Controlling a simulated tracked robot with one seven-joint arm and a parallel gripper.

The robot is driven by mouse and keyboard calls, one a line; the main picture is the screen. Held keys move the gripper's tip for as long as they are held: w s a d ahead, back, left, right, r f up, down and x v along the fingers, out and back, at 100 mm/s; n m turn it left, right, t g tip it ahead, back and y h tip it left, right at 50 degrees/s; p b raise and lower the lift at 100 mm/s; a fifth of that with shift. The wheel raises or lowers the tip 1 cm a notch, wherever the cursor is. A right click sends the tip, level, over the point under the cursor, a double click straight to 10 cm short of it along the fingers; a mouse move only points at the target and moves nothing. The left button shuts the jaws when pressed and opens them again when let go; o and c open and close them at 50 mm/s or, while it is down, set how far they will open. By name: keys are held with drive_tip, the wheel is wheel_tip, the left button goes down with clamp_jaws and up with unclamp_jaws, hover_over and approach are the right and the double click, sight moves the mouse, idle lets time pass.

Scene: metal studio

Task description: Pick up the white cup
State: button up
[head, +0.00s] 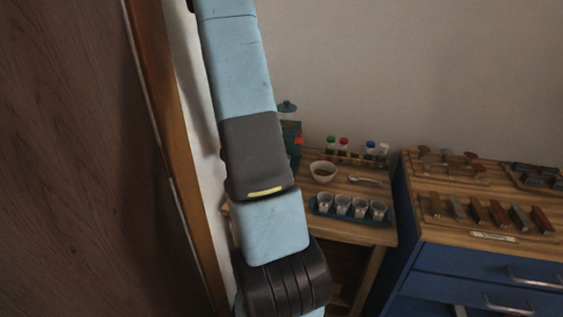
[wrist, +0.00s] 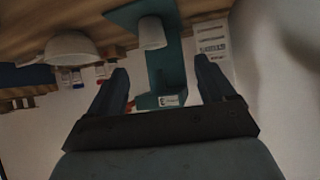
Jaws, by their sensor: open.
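In the wrist view, which looks upside down, a small plain white cup (wrist: 152,33) stands on the base of a teal stand (wrist: 167,75). My gripper (wrist: 160,68) is open and empty, with one dark finger on each side of the picture's middle. The cup shows just beyond the fingertips and roughly between them; I cannot tell the exact gap. In the head view my arm hides this cup and my gripper. Only part of the teal stand (head: 288,128) shows there beside my arm.
A white bowl (head: 323,171) sits near the stand, also at the wrist view's left (wrist: 70,47). Several small cups fill a blue tray (head: 350,217) at the table's front. Capped bottles (head: 343,146) stand behind. A blue drawer cabinet (head: 470,265) is right; a wooden panel (head: 65,160) is left.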

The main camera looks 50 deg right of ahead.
drive_tip(key=x, duration=0.4)
drive_tip(key=s+x, duration=0.1)
drive_tip(key=x, duration=0.8)
drive_tip(key=shift+s+d, duration=0.1)
drive_tip(key=shift+d, duration=0.45)
drive_tip(key=shift+a+r, duration=0.1)
drive_tip(key=c, duration=1.2)
